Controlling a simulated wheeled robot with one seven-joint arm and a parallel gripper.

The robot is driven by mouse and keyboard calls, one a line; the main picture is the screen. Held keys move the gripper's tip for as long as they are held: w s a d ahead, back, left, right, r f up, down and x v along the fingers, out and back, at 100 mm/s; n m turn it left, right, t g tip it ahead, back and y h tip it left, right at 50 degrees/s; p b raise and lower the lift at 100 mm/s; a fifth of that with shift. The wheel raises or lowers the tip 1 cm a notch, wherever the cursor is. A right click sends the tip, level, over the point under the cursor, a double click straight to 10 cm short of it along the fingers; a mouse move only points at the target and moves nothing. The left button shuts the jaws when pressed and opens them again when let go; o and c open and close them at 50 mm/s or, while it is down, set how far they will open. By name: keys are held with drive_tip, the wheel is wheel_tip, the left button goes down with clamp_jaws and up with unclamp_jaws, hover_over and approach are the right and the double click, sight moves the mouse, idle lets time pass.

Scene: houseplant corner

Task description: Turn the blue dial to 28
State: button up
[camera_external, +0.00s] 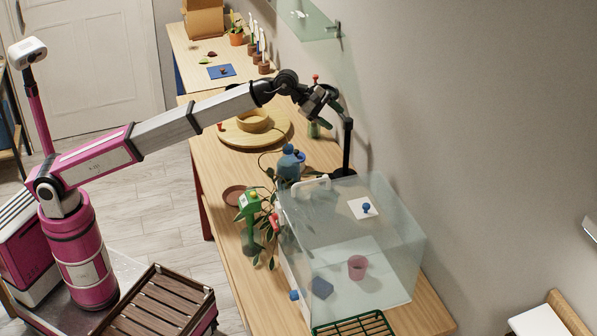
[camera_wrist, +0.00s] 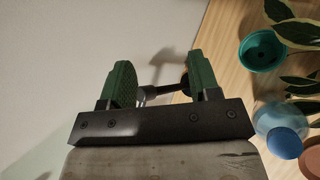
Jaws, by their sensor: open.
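A blue knob (camera_external: 366,207) sits on a white square plate at the glass case's wall side; I cannot tell whether it is inside the case. A second small blue knob (camera_external: 294,295) shows at the case's lower left edge. I cannot tell which is the dial, and no numbers are readable. My gripper (camera_external: 322,100) is high above the table, beyond the case and well away from both knobs. In the wrist view my gripper (camera_wrist: 163,82) is open, its green-padded fingers apart with nothing held. Neither blue knob can be made out in that view.
A black lamp stand (camera_external: 348,148) rises close to my gripper. The clear case (camera_external: 405,235) holds a pink cup (camera_external: 357,267). A blue bottle (camera_external: 289,163), a green spray bottle (camera_external: 249,205) and leafy plants crowd its left side. A round wooden board (camera_external: 232,134) lies farther back.

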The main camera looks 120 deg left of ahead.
drive_tip(key=w+d+r+t+h, duration=0.1)
drive_tip(key=w+d+r+t, duration=0.15)
drive_tip(key=d, duration=0.45)
drive_tip(key=w+d+r+t+h, duration=0.1)
drive_tip(key=w+d+r+t, duration=0.15)
drive_tip(key=d, duration=0.55)
drive_tip(key=w+d+r+t+h, duration=0.2)
drive_tip(key=d+r+t, duration=0.15)
drive_tip(key=d, duration=0.35)
drive_tip(key=s+d+r+n+t+y, duration=0.25)
drive_tip(key=d+n+y, duration=0.45)
drive_tip(key=d+n, duration=0.65)
drive_tip(key=s+d+f+n+g+y, duration=0.1)
drive_tip(key=s+d+f+n+g, duration=0.2)
drive_tip(key=d+f+g, duration=0.35)
drive_tip(key=s+d+f+n+g+y, duration=0.1)
drive_tip(key=s+d+f+n+g, duration=0.25)
drive_tip(key=d+f, duration=0.55)
drive_tip(key=t, duration=0.1)
approach(294, 300)
drive_tip(key=s, duration=0.3)
drive_tip(key=shift+s+d, duration=0.15)
drive_tip(key=shift+d, duration=0.25)
drive_tip(key=shift+f, duration=0.3)
drive_tip(key=x, duration=1.1)
drive_tip(key=shift+d, duration=0.2)
drive_tip(key=c, duration=0.9)
